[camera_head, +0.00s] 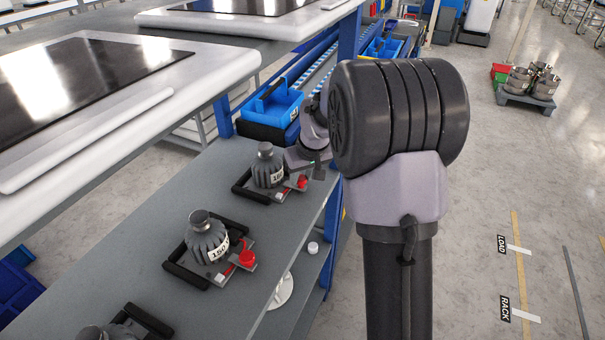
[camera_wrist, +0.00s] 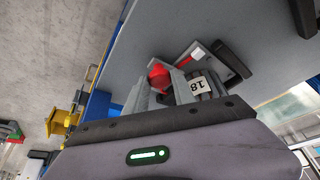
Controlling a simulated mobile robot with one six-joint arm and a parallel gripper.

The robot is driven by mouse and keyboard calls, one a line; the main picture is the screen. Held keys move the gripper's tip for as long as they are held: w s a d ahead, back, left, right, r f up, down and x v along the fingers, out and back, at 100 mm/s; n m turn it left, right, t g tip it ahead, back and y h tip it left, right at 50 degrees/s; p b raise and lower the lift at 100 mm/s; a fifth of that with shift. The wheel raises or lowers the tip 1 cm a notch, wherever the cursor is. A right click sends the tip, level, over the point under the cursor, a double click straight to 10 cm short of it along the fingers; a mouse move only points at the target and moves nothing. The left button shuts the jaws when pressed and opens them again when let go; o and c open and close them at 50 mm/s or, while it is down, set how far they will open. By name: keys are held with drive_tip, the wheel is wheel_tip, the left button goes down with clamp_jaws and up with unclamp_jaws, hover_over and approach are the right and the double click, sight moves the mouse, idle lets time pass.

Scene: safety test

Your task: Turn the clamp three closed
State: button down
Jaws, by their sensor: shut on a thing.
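Three dark fixtures stand in a row on the grey bench; no clamp number is readable. My gripper (camera_head: 306,168) is at the far fixture (camera_head: 268,170), on its right side. In the wrist view the red clamp knob (camera_wrist: 159,76) sits between my two fingers (camera_wrist: 158,88), which are shut on it. Its base also shows in the head view (camera_head: 280,194). Beside it is the dark ribbed weight with a white label (camera_wrist: 199,85) starting "18". The middle fixture carries a weight labelled "150" (camera_head: 207,238) and a red knob (camera_head: 247,258). The nearest fixture (camera_head: 112,331) is cut off by the frame.
A blue toolbox (camera_head: 272,108) stands behind the far fixture. White-framed panels (camera_head: 90,90) overhang the left side. Open floor lies right, with a pallet of metal pots (camera_head: 530,85) far back.

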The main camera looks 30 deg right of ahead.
drive_tip(key=shift+m, duration=0.4)
drive_tip(key=c, duration=1.1)
unclamp_jaws()
drive_tip(key=shift+r, duration=0.1)
drive_tip(key=p+v, duration=0.5)
drive_tip(key=v, duration=0.7)
drive_tip(key=shift+w+a, duration=0.1)
drive_tip(key=shift+a, duration=0.05)
